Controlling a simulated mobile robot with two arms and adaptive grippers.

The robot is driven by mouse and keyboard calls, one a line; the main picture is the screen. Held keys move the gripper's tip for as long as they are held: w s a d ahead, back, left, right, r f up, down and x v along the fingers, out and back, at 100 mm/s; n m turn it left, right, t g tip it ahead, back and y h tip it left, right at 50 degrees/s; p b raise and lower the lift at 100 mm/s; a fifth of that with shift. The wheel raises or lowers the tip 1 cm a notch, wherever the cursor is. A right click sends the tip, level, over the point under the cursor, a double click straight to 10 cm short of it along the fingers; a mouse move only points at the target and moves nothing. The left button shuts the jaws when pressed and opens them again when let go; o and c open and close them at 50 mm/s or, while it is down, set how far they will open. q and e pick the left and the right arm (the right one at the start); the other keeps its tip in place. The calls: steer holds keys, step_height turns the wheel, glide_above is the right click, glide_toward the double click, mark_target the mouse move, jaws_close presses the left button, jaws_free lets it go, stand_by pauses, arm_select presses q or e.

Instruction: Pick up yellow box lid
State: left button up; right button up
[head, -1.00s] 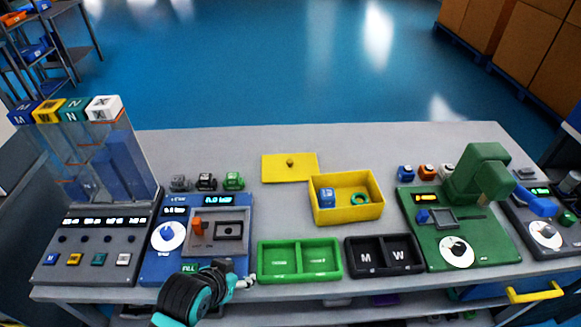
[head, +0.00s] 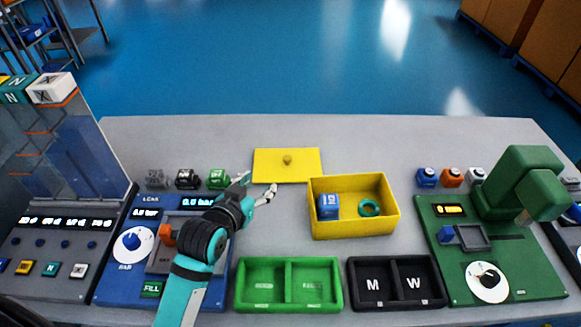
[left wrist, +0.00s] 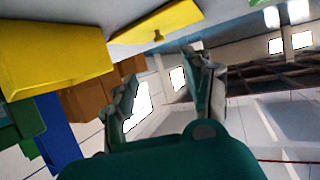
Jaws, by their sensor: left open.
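The yellow box lid (head: 303,165) lies flat on the grey table behind the open yellow box (head: 355,226), with a small knob on its top. The lid also shows at the top of the left wrist view (left wrist: 165,24), knob visible, with the yellow box (left wrist: 50,55) at the left. My left gripper (head: 258,187) is open and empty, just in front of the lid's left half. Its two fingers (left wrist: 160,85) point toward the lid's side, apart from the knob. The box holds a blue block (head: 328,206) and a teal ring (head: 369,207). My right gripper is not in view.
A green tray (head: 290,306) and a black tray (head: 397,304) marked M and W stand in front. A blue machine (head: 118,270) is at left, a green machine (head: 500,240) at right. Small blocks (head: 188,179) sit left of the lid. The table behind is clear.

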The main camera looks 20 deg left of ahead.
arm_select(q)
glide_toward(286, 159)
steer(key=x, duration=0.3)
steer(key=shift+w+f, duration=0.25)
steer(key=shift+x, duration=2.75)
steer(key=shift+r, duration=0.2)
jaws_close()
